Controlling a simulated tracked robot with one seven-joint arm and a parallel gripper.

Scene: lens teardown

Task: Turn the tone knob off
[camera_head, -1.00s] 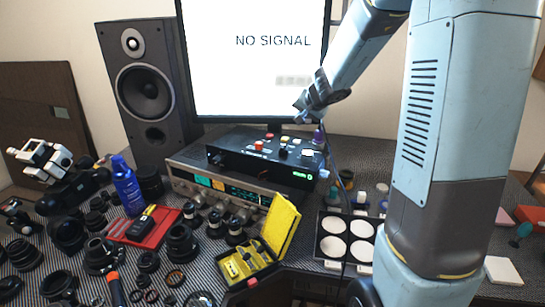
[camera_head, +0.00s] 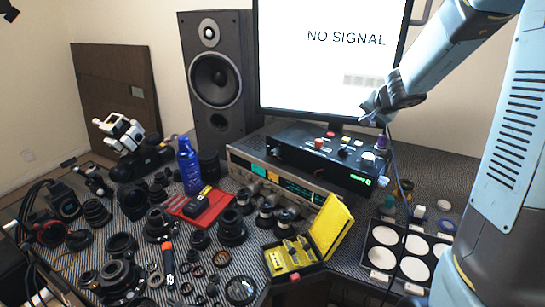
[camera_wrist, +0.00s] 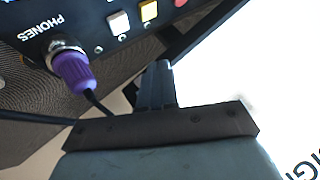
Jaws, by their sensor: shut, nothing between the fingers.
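A black control box (camera_head: 330,157) with several small knobs and buttons on its top panel and a green display on its front sits on a silver receiver (camera_head: 240,160). No label reading tone is legible, so I cannot tell which knob it is. My gripper (camera_head: 372,112) is above the box's right rear, in front of the monitor. In the wrist view my gripper's fingers (camera_wrist: 158,82) are together and empty, apart from the panel. That view shows a purple plug (camera_wrist: 74,70) in the socket marked PHONES, a white button (camera_wrist: 118,22) and a yellow button (camera_wrist: 149,11).
A monitor (camera_head: 330,65) reading NO SIGNAL stands close behind the box. A black speaker (camera_head: 216,80) stands left. A blue bottle (camera_head: 188,167), a red tray (camera_head: 180,205), a yellow case (camera_head: 290,256) and several lenses crowd the table. A cable hangs beside the box's right end.

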